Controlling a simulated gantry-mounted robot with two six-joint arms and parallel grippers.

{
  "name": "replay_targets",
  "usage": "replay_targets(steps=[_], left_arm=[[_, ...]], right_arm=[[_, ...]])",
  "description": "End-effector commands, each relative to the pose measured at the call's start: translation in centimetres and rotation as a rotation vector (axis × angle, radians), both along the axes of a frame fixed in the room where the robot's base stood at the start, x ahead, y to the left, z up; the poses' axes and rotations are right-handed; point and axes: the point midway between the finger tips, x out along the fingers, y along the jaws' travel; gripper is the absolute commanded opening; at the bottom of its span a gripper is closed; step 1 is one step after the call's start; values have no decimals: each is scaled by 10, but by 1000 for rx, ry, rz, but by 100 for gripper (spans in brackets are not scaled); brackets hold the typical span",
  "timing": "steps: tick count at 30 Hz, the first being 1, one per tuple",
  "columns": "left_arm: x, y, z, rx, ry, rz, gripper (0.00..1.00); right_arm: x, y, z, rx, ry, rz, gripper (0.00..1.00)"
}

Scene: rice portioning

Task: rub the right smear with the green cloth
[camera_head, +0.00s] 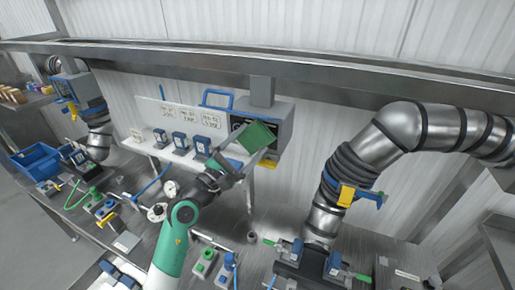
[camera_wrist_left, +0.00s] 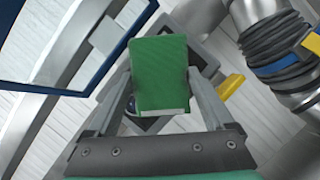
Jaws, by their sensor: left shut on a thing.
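The green cloth (camera_head: 258,137) is a folded, block-like pad. My left gripper (camera_head: 233,162) is shut on it and holds it up in front of a grey box (camera_head: 279,112) with a dark screen. In the left wrist view the cloth (camera_wrist_left: 160,72) sits between the two fingers of my left gripper (camera_wrist_left: 160,88), tilted slightly. The cloth hides part of the dark screen panel (camera_wrist_left: 204,62) behind it. I cannot tell whether the cloth touches the box. I cannot make out any smear in either view. My right gripper is not in view.
A white board (camera_head: 178,112) with labels stands left of the box, with several blue-and-white devices on its shelf. A blue handle frame (camera_head: 216,92) sits beside the box. A yellow part (camera_head: 268,163) is below it. A large silver duct (camera_head: 398,128) stands to the right.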

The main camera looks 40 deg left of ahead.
Motion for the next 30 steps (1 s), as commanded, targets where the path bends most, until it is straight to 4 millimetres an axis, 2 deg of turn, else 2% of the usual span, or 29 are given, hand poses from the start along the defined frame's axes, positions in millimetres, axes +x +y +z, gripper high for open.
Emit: replay_targets(steps=[3,11,23,30], left_arm=[[-2,11,2,-1,-7,4,42],[-3,16,3,0,-8,3,42],[-11,52,2,0,-7,5,42],[-12,53,3,0,-6,3,42]], right_arm=[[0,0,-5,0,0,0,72],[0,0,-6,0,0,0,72],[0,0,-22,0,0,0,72],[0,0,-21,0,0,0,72]])
